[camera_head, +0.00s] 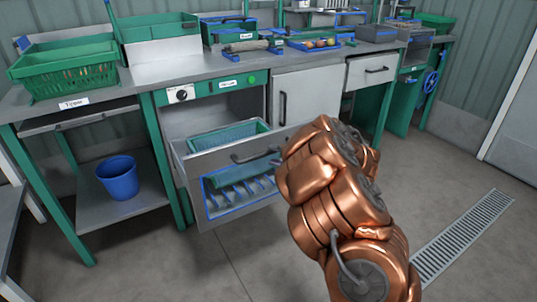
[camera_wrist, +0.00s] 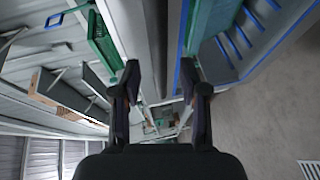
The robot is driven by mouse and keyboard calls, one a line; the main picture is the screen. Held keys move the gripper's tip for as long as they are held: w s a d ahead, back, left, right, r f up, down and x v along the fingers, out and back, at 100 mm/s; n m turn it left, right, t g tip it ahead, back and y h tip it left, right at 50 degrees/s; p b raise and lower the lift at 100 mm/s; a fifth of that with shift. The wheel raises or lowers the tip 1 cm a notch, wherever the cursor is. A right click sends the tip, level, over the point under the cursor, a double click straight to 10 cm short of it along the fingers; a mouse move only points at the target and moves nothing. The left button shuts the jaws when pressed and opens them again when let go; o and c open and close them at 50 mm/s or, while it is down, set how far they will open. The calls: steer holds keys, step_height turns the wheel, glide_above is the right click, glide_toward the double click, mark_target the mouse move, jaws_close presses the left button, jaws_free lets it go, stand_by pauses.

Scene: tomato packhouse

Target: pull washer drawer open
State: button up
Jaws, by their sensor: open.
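The washer (camera_head: 181,96) stands under the bench, with a dial and a green button on its panel. Its drawer (camera_head: 215,160) stands out from the body, with a dark bar handle (camera_head: 256,155) on its grey front. A green basket (camera_head: 228,138) shows inside it. Below the front, a blue-edged ribbed rack (camera_head: 240,193) shows. My arm hides the drawer's right end and my gripper in the head view. In the wrist view my gripper (camera_wrist: 160,68) is open, its fingers on either side of a grey panel, with the blue-edged rack (camera_wrist: 238,40) to the right. Contact is unclear.
A white cupboard (camera_head: 305,97) and a closed drawer (camera_head: 371,69) are right of the washer. A blue bucket (camera_head: 118,177) stands on the lower left shelf. Green crates (camera_head: 65,73) are on the bench. Floor in front is clear, with a drain grate (camera_head: 462,238) at right.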

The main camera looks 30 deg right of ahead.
steer(key=v, duration=0.8)
steer(key=shift+s, duration=0.2)
steer(key=shift+w+d+r, duration=0.1)
steer(key=shift+r, duration=0.1)
